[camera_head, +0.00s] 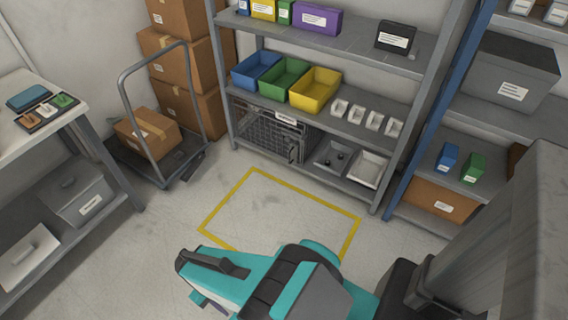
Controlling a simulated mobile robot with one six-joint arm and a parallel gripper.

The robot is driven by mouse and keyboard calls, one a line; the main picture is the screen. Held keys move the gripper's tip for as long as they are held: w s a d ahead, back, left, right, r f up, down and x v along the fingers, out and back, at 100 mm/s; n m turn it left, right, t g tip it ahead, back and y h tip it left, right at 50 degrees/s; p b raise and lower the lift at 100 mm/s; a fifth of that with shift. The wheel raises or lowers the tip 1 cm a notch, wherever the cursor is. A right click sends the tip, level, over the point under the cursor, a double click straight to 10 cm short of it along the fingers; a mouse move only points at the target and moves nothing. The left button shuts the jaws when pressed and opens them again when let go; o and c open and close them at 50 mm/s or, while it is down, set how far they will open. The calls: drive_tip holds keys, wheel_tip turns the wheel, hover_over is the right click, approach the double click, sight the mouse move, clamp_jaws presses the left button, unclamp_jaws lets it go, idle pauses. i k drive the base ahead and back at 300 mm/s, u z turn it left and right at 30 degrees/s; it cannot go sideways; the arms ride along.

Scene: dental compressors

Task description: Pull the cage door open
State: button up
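A dark wire cage (262,128) stands on the bottom level of the middle shelf rack, at its left end. A white label (287,118) shows at its top right. Its mesh front faces the floor area, and the door looks closed, though the door's edges and latch are too small to make out. My teal and grey arm reaches in from the bottom of the view. Its end, with my gripper (204,284), is at the lower left, well apart from the cage. The fingers are not clear enough to show whether they are open.
A yellow-outlined floor area (280,212) in front of the rack is clear. A trolley (172,165) with a box stands left of the cage. Grey trays (367,168) sit to its right, and coloured bins (285,79) are above. A workbench (75,115) is at the left.

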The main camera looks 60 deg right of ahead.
sight(293, 151)
drive_tip(key=z, duration=0.15)
drive_tip(key=i, duration=0.95)
drive_tip(key=u, duration=0.05)
